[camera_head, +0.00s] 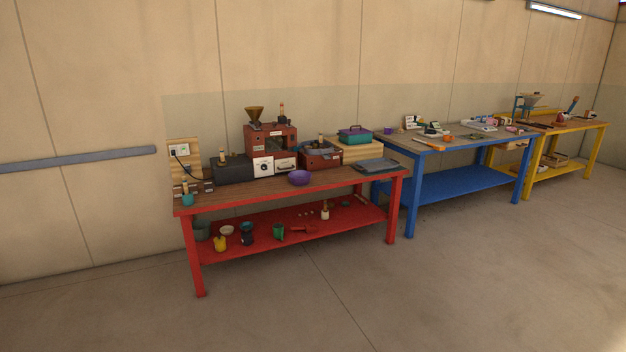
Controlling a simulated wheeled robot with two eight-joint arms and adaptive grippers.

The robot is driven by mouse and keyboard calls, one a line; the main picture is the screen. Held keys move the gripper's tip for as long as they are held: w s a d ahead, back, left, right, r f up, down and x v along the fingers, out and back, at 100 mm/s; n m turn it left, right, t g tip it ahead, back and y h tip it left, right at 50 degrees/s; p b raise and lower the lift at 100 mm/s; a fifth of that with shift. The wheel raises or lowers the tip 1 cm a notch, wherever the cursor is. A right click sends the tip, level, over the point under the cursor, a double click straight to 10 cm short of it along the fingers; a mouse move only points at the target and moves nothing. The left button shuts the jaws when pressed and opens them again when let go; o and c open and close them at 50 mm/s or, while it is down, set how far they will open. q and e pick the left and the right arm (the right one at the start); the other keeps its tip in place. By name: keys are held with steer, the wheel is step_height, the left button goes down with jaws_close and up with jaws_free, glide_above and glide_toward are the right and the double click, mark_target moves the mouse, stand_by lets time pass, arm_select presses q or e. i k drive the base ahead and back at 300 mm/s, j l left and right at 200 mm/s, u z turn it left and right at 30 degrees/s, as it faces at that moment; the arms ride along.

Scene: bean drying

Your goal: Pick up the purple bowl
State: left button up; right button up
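The purple bowl (300,178) stands upright on the brown top of the red table (352,182), near its front edge and about the middle of its length. It sits in front of a red-brown machine with a white dial panel (263,167). Its inside looks empty, though it is small in the picture. Neither of my grippers shows in the head view.
A teal cup (187,200) is at the table's left end and a grey tray (376,165) at its right. The lower shelf (345,222) holds cups and small items. A blue table (466,190) and a yellow table (593,148) stand right. The floor (330,300) in front is clear.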

mark_target(299, 177)
steer(key=i+z, duration=0.35)
steer(key=i, duration=1.4)
steer(key=i+u, duration=0.1)
steer(key=i, duration=0.45)
steer(key=i+l+u, duration=0.15)
steer(key=i, duration=0.4)
steer(key=i+l+u, duration=0.1)
steer(key=i, duration=0.45)
steer(key=i+l+u, duration=0.1)
steer(key=i+l, duration=0.2)
steer(key=i, duration=0.25)
steer(key=i+l+u, duration=0.35)
steer(key=i, duration=0.2)
steer(key=i+l+u, duration=0.4)
steer(key=i+l, duration=0.05)
steer(key=i, duration=0.1)
